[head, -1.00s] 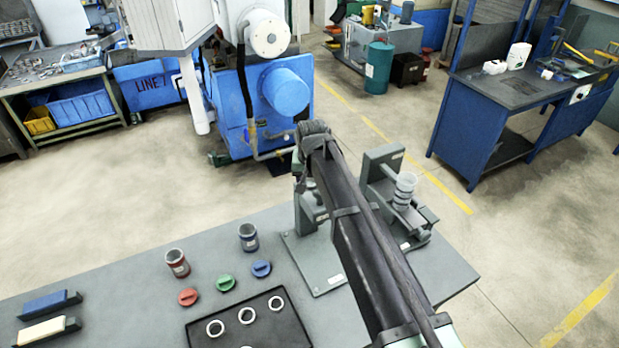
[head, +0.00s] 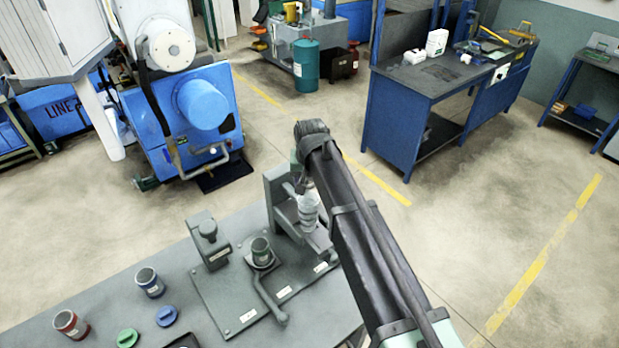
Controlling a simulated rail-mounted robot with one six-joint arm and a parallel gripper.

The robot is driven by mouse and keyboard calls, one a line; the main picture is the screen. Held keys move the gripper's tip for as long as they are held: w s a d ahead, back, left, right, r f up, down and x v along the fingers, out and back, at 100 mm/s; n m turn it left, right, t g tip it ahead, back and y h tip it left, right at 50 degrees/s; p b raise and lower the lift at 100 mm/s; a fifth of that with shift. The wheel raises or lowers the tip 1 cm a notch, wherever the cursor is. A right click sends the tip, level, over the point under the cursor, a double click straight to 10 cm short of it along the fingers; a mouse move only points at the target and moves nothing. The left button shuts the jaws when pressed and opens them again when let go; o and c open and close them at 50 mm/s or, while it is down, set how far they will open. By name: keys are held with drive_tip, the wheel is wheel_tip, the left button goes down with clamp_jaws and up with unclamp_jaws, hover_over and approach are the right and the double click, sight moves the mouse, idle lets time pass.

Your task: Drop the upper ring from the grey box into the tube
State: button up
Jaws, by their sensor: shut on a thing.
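A clear tube (head: 309,213) stands upright in a grey stand (head: 281,200) near the table's far right end, and looks to have rings or bands inside. My gripper (head: 307,184) is at the end of the dark arm, close to the tube's upper end in this view; the arm hides most of it. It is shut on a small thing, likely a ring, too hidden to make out. I cannot tell whether that thing is over or touching the tube. The grey box is not clearly identifiable.
Blue (head: 150,282) and red (head: 71,324) cups and green (head: 127,338) and blue (head: 167,316) lids are at left. Open floor lies beyond the table.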

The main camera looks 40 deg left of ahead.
drive_tip(key=shift+w+f+b, duration=0.1)
drive_tip(key=shift+f+b, duration=2.45)
drive_tip(key=shift+f, duration=0.25)
drive_tip(key=o, duration=1.4)
drive_tip(key=shift+r, duration=0.1)
wheel_tip(320, 180, up, 7)
drive_tip(key=p, duration=0.7)
